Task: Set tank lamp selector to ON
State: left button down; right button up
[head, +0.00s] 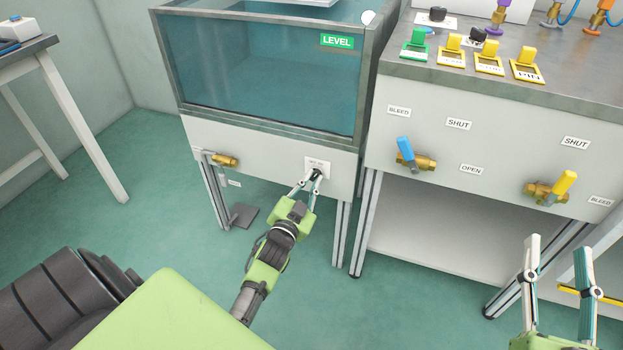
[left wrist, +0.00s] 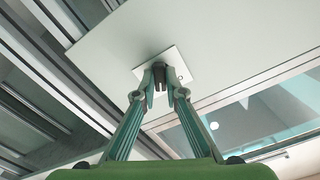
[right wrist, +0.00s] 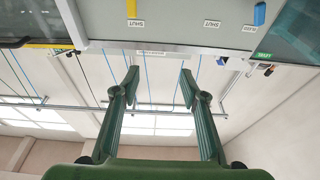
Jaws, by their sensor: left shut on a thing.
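The tank lamp selector is a small black knob (left wrist: 160,75) on a white plate (head: 317,164) on the light front panel below the glass tank. The left gripper (head: 312,180) reaches up to this plate. In the left wrist view its two fingertips (left wrist: 159,82) are shut on the dark knob, one on each side. The fingers hide part of the knob and of the plate, so the knob's setting cannot be read. The right gripper (head: 559,252) is open and empty in the lower right of the head view, and its spread fingers also show in the right wrist view (right wrist: 158,88).
The glass tank (head: 260,75) with a green LEVEL label stands above the panel. A brass valve (head: 224,160) sits left on the panel. Green floor lies open in front.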

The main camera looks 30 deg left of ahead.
pick_arm(q)
jog(key=shift+m, duration=0.3)
pick_arm(e)
jog(key=shift+w+f+g, duration=0.15)
jog(key=shift+f+g, duration=0.25)
jog(key=shift+f, duration=0.25)
pick_arm(q)
jog(key=c, duration=2.1)
grip_release()
jog(key=v, duration=1.2)
jog(key=shift+w+r, duration=0.1)
